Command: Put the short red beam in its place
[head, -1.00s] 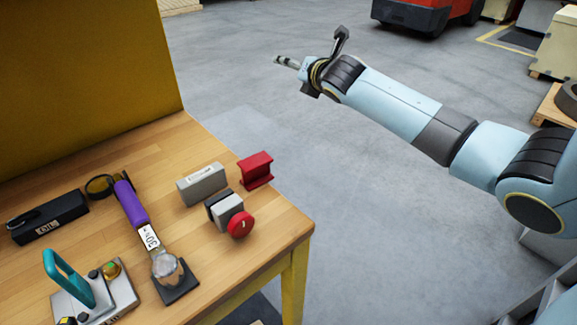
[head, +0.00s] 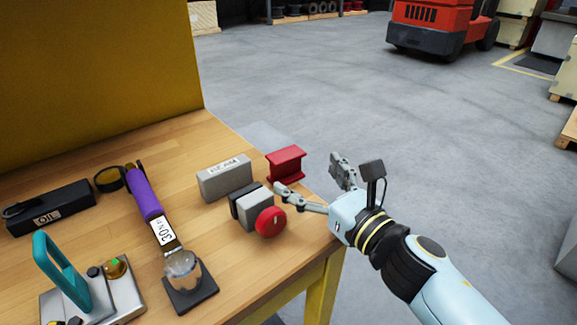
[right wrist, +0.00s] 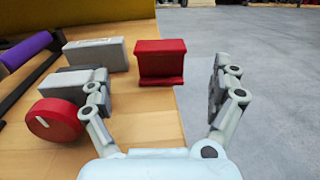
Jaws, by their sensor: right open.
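The short red beam (head: 286,164) stands on the wooden table near its right edge, with an I-shaped profile. In the right wrist view the beam (right wrist: 161,62) lies ahead, between the two spread fingers and beyond their tips. A grey block with a label (head: 225,178), seemingly reading "BEAM", stands just left of the red beam. My right gripper (head: 312,174) is open and empty at the table's right edge, close to the beam and apart from it. My left gripper is not in view.
A grey switch box with a round red knob (head: 270,222) sits close by the right gripper's left finger. A purple-handled tool (head: 145,194), a black "OIL" box (head: 50,205) and a teal-handled device (head: 62,272) occupy the left. Open floor lies right of the table.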

